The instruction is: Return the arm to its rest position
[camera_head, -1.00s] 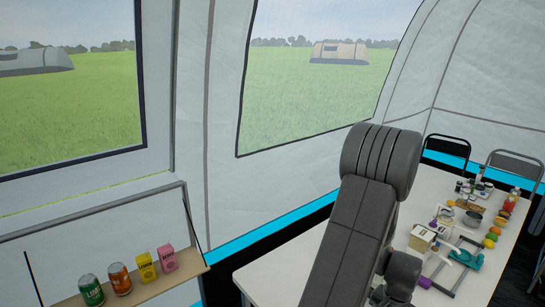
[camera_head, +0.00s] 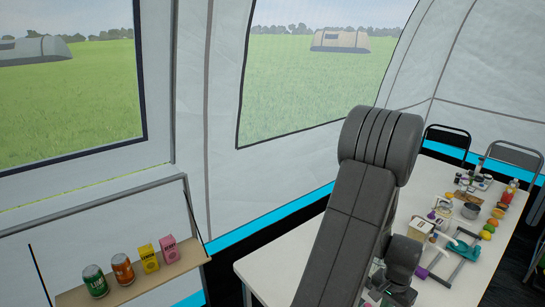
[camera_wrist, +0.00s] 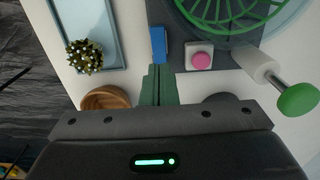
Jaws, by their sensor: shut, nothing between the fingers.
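My arm, grey and jointed, rises over the near side of the white table in the head view, its elbow up and its forearm sloping down. The end of the arm is low behind the forearm there, and the fingertips cannot be made out. In the wrist view my gripper (camera_wrist: 158,72) shows as two dark green fingers pressed together, with nothing between them. The fingers point towards a small blue piece (camera_wrist: 158,45) at the edge of a dark grey board (camera_wrist: 178,48). Whether they touch it I cannot tell.
The wrist view shows a pink button (camera_wrist: 201,60), a wooden bowl (camera_wrist: 105,98), a light blue tray (camera_wrist: 112,20) and a green knob (camera_wrist: 298,99). In the head view, the table (camera_head: 290,262) is crowded at right. A shelf (camera_head: 140,287) holds cans and cartons.

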